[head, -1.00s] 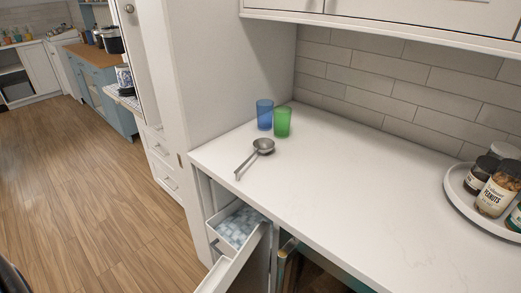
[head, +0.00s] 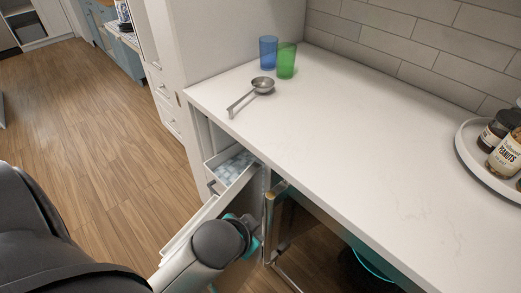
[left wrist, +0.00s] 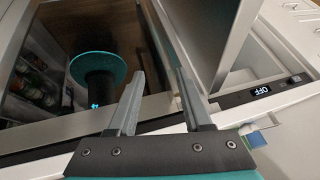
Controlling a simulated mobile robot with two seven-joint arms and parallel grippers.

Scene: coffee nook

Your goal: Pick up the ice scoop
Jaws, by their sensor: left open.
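The metal ice scoop (head: 262,85) lies on the white counter near its left edge in the head view, its bowl by the cups and its handle pointing toward the front edge. It rests free, with no gripper touching it. My left arm comes in low in the head view, below the counter and beside the open ice drawer (head: 212,164); its fingers are hidden there. In the left wrist view my left gripper (left wrist: 158,85) is open, with nothing visible held between its fingers. The scoop is not in the left wrist view. My right gripper is not in view.
A blue cup (head: 268,52) and a green cup (head: 286,60) stand just behind the scoop. A round tray (head: 474,160) with jars stands at the right. The counter between is clear. The open drawer front and counter edge are close to my left arm.

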